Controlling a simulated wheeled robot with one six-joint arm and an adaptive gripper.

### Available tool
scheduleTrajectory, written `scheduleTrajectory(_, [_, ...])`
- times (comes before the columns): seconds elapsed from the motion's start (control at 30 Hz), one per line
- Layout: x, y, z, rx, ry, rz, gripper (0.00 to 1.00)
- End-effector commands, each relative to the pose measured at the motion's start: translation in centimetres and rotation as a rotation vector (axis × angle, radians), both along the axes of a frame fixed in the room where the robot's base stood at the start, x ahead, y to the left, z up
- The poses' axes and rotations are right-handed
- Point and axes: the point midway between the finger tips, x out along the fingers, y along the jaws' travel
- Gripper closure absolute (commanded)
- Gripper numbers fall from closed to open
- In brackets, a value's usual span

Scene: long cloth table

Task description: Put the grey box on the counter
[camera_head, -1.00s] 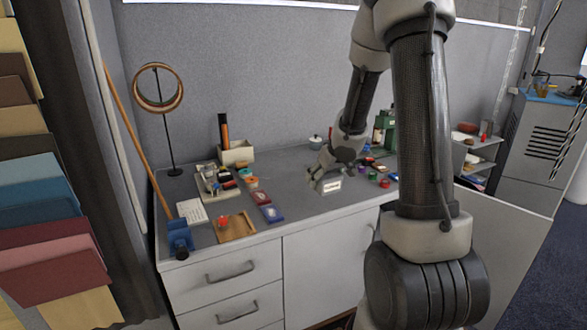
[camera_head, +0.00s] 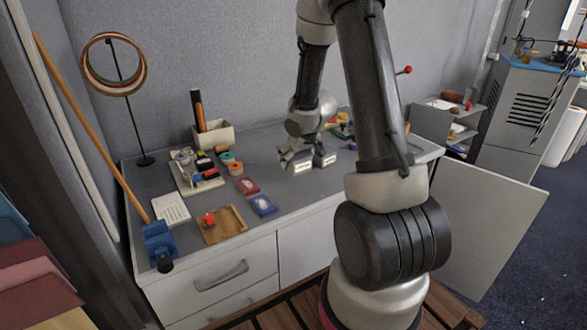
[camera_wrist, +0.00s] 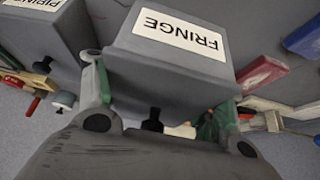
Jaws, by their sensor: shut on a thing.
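A grey box (camera_wrist: 170,65) with a white label reading FRINGE sits between the fingers of my gripper (camera_wrist: 160,100) in the wrist view. The fingers are shut on its two sides. In the head view my gripper (camera_head: 296,152) holds this grey box (camera_head: 303,162) low at the grey counter (camera_head: 295,197); I cannot tell whether its base touches the top. A second grey box (camera_head: 326,155) with a white label stands close to its right. It also shows at the upper left of the wrist view (camera_wrist: 58,30). My arm hides part of the counter's right side.
A wooden tray (camera_head: 236,219) with a red item, a blue packet (camera_head: 262,205), a dark red packet (camera_head: 247,185) and a white organiser (camera_head: 186,184) lie left of the gripper. A pen holder (camera_head: 218,135) stands behind. The counter's front middle is clear.

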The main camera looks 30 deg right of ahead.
Motion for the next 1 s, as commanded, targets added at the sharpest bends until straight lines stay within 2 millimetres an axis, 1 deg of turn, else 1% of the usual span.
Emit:
scheduleTrajectory(0.1, [0.1,0.0,-1.2,0.002,0.0,0.0,0.77])
scheduleTrajectory(0.3, [0.0,0.0,-4.3,0.002,0.002,0.0,0.77])
scheduleTrajectory(0.4, [0.0,0.0,-4.7,0.0,-0.001,0.0,0.77])
scheduleTrajectory(0.57, [0.1,0.0,-4.7,0.0,-0.002,0.0,0.77])
scheduleTrajectory(0.6, [0.0,0.0,-4.7,0.0,-0.001,0.0,0.29])
scheduleTrajectory(0.67, [0.0,0.0,-4.7,0.0,-0.001,0.0,0.18])
scheduleTrajectory(0.7, [0.0,0.0,-4.7,0.0,-0.001,0.0,0.11])
scheduleTrajectory(1.0, [0.0,0.0,-4.7,0.0,-0.001,0.0,0.1])
